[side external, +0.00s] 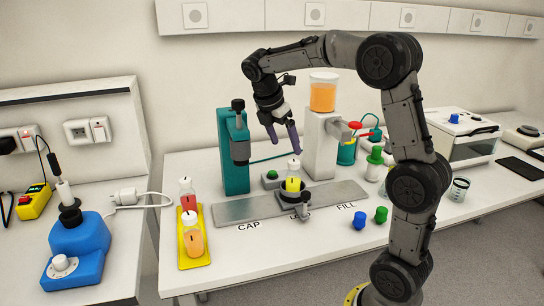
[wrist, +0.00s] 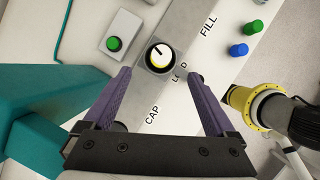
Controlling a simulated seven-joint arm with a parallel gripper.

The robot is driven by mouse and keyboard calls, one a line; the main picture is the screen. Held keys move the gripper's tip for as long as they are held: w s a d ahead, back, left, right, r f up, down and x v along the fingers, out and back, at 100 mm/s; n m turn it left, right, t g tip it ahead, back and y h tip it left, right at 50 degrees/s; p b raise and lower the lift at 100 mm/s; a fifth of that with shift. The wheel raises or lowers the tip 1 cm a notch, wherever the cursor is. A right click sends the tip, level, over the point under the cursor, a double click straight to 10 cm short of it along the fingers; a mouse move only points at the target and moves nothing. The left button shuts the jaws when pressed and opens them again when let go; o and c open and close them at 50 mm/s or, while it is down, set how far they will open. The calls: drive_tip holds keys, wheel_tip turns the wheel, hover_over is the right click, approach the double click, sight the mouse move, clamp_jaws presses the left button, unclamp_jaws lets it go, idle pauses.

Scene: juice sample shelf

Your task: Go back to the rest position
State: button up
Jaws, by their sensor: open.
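My gripper (side external: 283,134) is open and empty, above the metal rail (side external: 235,209) and close to the capped bottle of yellow juice. In the wrist view its two purple fingers (wrist: 160,95) are spread wide. The yellow bottle (side external: 292,184) stands upright in a dark holder (side external: 294,197) on the rail, between the CAP and FILL labels. In the wrist view the bottle's white cap with a black mark (wrist: 160,54) shows from above, beyond the fingertips. The gripper does not touch it.
A teal capping stand (side external: 234,160) and a white filling stand (side external: 320,150) with an orange juice tank (side external: 323,95) flank the gripper. A yellow tray (side external: 192,250) holds red and orange bottles. Blue (side external: 359,221) and green (side external: 381,214) caps lie at the front right.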

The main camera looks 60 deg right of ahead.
drive_tip(key=s+a+r+t, duration=0.4)
drive_tip(key=s+a+r, duration=0.25)
drive_tip(key=a, duration=0.35)
drive_tip(key=s+a+f+m+t+y, duration=0.3)
drive_tip(key=s+a+f+m, duration=0.6)
drive_tip(key=m, duration=0.5)
drive_tip(key=shift+s+a+f+y, duration=0.25)
drive_tip(key=shift+s+a+y, duration=0.4)
drive_tip(key=shift+s, duration=0.4)
